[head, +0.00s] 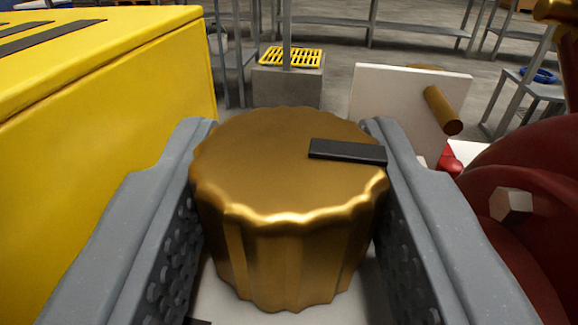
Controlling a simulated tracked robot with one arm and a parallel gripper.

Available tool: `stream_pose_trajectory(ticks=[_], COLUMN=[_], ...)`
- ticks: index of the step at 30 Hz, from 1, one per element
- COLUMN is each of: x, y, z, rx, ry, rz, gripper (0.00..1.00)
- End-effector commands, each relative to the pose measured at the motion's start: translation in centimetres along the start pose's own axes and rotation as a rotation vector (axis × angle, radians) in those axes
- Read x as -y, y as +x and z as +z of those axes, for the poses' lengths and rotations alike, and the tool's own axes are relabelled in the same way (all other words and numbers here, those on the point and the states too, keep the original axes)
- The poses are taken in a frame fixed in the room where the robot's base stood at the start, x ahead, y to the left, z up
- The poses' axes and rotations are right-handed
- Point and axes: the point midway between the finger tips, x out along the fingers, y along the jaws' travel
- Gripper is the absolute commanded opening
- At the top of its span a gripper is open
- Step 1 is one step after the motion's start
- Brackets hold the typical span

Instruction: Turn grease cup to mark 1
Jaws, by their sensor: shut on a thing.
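The grease cup (270,185) is a large brass-coloured cap with a scalloped rim, in the middle of the head view. A black pointer bar (347,151) lies on its top and points to the right in the picture. My gripper (286,155) has one grey finger on the left side of the cup and one on the right, and is shut on it. A white surface shows under the cup. A small dark mark (198,322) shows at the bottom edge, mostly cut off. I cannot read any mark numbers.
A yellow box (120,120) with dark stripes stands close on the left. A dark red rounded body (520,210) with a pale hex bolt is close on the right. A white plate (395,95) with a brass rod (443,110) stands behind. Grey railings and a concrete block are farther back.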

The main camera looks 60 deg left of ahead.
Motion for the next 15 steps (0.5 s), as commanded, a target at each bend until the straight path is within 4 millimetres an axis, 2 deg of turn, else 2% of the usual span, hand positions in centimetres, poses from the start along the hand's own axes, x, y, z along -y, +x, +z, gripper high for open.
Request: stream_pose_trajectory(ticks=[15], x=[0.2], y=[0.08], z=[-0.11], rx=[0.001], ry=[-0.001], rz=[0.126], gripper=[0.15])
